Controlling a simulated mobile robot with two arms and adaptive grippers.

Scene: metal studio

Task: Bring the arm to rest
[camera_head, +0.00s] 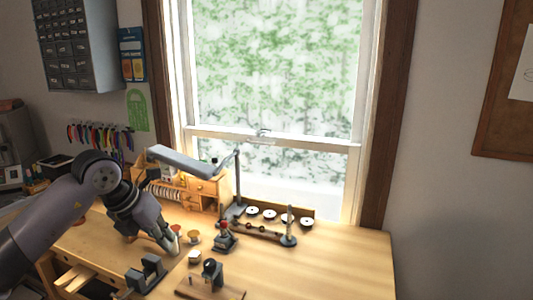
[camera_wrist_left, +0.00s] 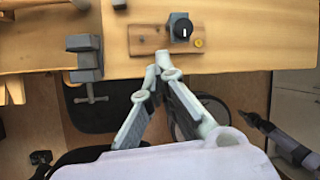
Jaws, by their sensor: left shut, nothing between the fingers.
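My left arm (camera_head: 98,182) comes in from the left in the head view and reaches over the workbench. My left gripper (camera_head: 172,246) points down over the bench near its front side, shut and empty. In the left wrist view its two fingers (camera_wrist_left: 159,70) meet at the tips, with nothing between them. The fingertips appear just in front of a wooden board (camera_wrist_left: 146,38) bearing a dark block with a knob (camera_wrist_left: 182,30); I cannot tell the height. My right gripper is not recognisable in either view.
The bench (camera_head: 340,262) is clear on its right side. A vise (camera_head: 147,274) sits at the front edge. A grey lamp arm (camera_head: 185,163) stretches over the back.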

